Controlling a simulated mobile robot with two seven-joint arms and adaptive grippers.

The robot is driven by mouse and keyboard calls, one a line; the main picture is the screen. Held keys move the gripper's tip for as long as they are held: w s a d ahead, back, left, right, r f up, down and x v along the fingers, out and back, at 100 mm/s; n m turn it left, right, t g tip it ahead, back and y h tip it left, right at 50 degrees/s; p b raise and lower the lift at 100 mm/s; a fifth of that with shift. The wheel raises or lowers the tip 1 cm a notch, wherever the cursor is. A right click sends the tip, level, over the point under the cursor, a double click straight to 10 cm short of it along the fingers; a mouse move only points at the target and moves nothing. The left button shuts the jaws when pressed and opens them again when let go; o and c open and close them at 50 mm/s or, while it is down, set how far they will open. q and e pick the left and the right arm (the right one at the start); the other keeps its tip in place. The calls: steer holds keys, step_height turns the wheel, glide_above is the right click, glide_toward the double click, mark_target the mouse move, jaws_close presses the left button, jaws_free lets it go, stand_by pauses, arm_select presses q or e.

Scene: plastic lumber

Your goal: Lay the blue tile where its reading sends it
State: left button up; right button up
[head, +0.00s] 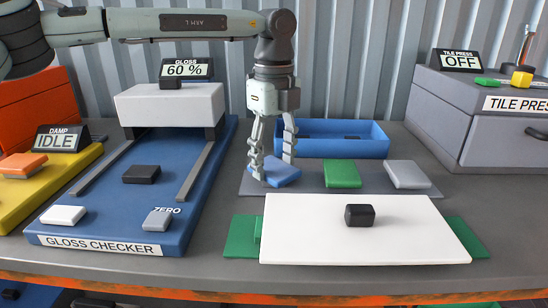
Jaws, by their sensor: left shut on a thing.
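My left gripper (272,178) points down from the arm above and is shut on the blue tile (285,174). The tile is at the left end of a dark grey strip (312,186), turned at an angle; I cannot tell whether it rests on the strip or hangs just above. A green tile (342,174) and a light grey tile (407,174) lie on the same strip. The gloss checker (104,245) at left has a display (187,69) reading 60 %. My right gripper is not in view.
A blue tray (374,148) stands behind the strip. In front, a white board (310,232) carries a black block (360,215) over green pieces (240,236). The tile press (475,125) reads OFF (461,62). The damp display (57,139) reads IDLE. Several small blocks sit on the gloss checker.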

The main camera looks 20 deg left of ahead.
arm_select(q)
steer(key=shift+f, duration=0.1)
steer(key=o, duration=1.3)
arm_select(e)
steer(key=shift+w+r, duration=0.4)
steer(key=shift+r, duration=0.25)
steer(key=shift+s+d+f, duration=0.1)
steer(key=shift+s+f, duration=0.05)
